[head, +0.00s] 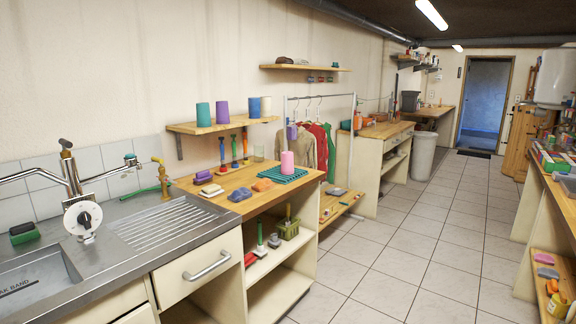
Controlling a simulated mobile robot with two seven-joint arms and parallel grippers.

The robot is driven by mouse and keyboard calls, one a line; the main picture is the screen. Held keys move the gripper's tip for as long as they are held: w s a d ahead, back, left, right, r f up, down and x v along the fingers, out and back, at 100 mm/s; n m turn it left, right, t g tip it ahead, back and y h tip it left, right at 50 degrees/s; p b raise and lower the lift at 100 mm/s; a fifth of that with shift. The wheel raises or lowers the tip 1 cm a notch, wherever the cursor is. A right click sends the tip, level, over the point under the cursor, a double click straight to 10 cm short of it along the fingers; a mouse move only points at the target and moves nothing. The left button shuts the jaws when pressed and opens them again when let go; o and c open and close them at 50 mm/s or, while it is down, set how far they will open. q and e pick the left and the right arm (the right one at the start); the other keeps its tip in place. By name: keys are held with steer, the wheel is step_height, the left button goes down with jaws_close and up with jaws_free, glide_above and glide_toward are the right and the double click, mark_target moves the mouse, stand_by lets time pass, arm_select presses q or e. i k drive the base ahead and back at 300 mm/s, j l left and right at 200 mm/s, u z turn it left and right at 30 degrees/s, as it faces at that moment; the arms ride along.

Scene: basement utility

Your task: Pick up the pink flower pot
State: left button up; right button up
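A pink cylinder (287,163), which looks like the pink flower pot, stands upright on a green ribbed tray or mat (285,177) at the right end of the wooden counter. Its inside cannot be made out from here. Neither of my grippers is in view, and nothing is touching the pink cylinder.
The wooden counter (228,180) also holds folded cloths, an orange sponge (262,184) and upright brushes. A steel sink (40,280) with taps is at left. A clothes rack (350,150) stands beyond the counter. The tiled floor (400,260) in the aisle is clear.

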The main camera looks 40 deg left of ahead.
mark_target(287, 162)
steer(key=i+u, duration=0.4)
steer(key=i, duration=2.35)
steer(key=i+u, duration=0.35)
steer(key=i, duration=0.2)
steer(key=i+l+u, duration=0.25)
steer(key=i+u, duration=0.15)
steer(key=i+l+u, duration=0.2)
steer(key=u, duration=0.2)
steer(key=i+l+u, duration=0.6)
steer(key=u, duration=0.2)
steer(key=i+l+u, duration=0.1)
steer(key=l+u, duration=0.35)
steer(key=l, duration=0.1)
